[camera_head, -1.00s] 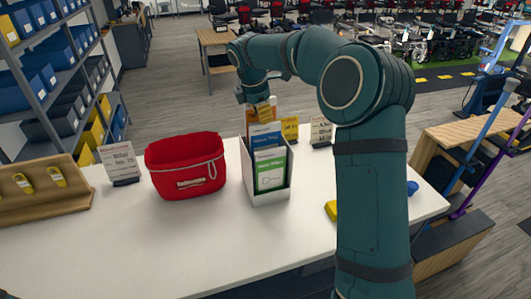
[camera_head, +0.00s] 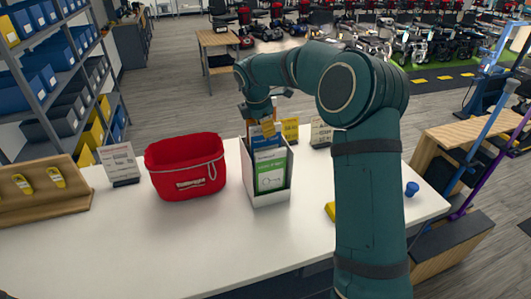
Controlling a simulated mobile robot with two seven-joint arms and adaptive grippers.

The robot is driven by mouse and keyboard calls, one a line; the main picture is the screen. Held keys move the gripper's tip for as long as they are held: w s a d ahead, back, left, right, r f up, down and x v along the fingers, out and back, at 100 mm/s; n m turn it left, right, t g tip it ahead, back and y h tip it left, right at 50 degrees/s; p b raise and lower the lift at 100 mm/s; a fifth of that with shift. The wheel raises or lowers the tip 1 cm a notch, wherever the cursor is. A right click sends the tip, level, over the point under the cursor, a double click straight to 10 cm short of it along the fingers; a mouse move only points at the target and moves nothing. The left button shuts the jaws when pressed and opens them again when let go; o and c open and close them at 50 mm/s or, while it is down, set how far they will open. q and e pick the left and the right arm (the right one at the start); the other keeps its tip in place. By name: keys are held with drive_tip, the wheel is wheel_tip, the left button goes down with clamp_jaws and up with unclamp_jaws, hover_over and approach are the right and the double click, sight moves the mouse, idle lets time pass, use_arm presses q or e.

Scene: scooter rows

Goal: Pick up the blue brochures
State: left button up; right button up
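A white brochure holder (camera_head: 281,193) stands on the white table. Green-and-white brochures (camera_head: 270,174) fill its front slot. The blue brochures (camera_head: 266,142) stand behind them, with only their upper part showing. My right gripper (camera_head: 267,126) reaches in from behind and points down at the top of the blue brochures. Its fingers are small and partly covered by its own wrist, so I cannot tell whether they are open or touch the brochures. My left gripper is not in view.
A red bag (camera_head: 186,166) stands just left of the holder. A white sign (camera_head: 119,162), a yellow sign (camera_head: 290,130) and another sign (camera_head: 321,132) stand on the table (camera_head: 130,240). A wooden display (camera_head: 40,195) is at far left. The front table area is clear.

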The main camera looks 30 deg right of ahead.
drive_tip(key=shift+f, duration=0.15)
clamp_jaws()
idle(0.4)
drive_tip(key=shift+r, duration=0.55)
wheel_tip(320, 180, up, 18)
drive_tip(key=p, duration=0.3)
drive_tip(key=shift+f, duration=0.25)
